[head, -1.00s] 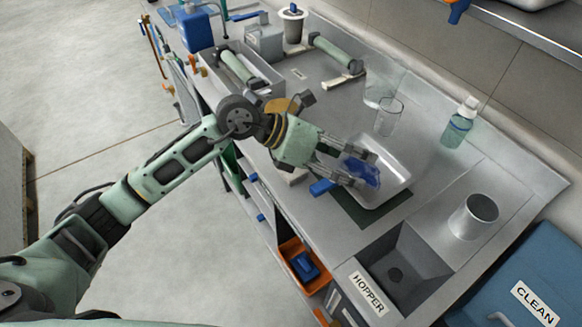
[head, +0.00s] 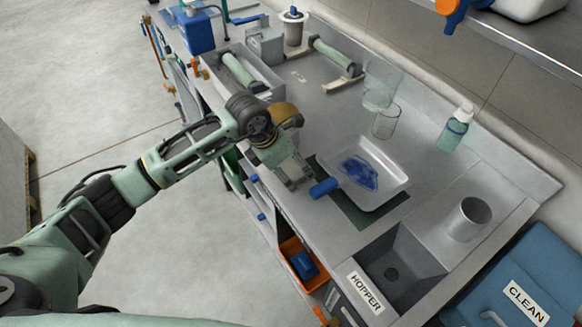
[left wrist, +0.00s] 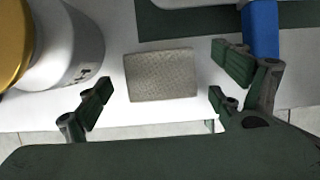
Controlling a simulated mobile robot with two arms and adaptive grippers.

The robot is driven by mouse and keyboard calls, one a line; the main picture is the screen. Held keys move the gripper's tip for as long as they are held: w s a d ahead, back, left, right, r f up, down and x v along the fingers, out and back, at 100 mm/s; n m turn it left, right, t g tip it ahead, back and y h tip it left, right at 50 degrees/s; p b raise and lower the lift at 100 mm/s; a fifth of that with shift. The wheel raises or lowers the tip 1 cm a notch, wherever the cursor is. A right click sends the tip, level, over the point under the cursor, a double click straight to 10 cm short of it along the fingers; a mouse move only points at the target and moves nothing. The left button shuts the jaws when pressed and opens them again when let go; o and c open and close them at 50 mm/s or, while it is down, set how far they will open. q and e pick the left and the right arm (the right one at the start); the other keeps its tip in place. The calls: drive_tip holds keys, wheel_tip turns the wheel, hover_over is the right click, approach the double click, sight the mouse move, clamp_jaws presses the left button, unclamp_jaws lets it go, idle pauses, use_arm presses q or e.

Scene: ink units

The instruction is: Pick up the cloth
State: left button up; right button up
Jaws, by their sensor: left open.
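In the left wrist view the cloth (left wrist: 160,76) is a small, flat, grey textured rectangle on the pale worktop, near its front edge. My left gripper (left wrist: 161,90) is open, with its fingers on either side of the cloth in that view and nothing between them. I cannot tell how high it is above the cloth. In the head view my left gripper (head: 294,178) points down at the worktop's front edge, left of the white tray (head: 400,178), and hides most or all of the cloth. My right gripper is out of view.
A blue-handled tool (head: 325,187) lies close to the right of my left gripper, by a dark green mat (head: 345,208). A gold-topped container (left wrist: 50,45) stands on its left.

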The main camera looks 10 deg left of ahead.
sight(291, 170)
use_arm(q)
drive_tip(key=shift+f, duration=0.3)
drive_tip(key=c, duration=1.1)
drive_tip(key=shift+r, duration=0.15)
drive_tip(key=r, duration=0.1)
drive_tip(key=r+b, duration=0.2)
drive_tip(key=r, duration=0.1)
drive_tip(key=shift+d, duration=0.3)
drive_tip(key=s+d+r+b, duration=0.1)
drive_tip(key=d+r, duration=0.1)
drive_tip(key=d, duration=0.1)
drive_tip(key=s+d+r+b, duration=0.1)
drive_tip(key=s+d+r, duration=0.1)
drive_tip(key=d, duration=0.1)
drive_tip(key=s+d+r+b, duration=0.1)
drive_tip(key=s+d+r, duration=0.1)
drive_tip(key=d, duration=0.2)
drive_tip(key=shift+r, duration=0.4)
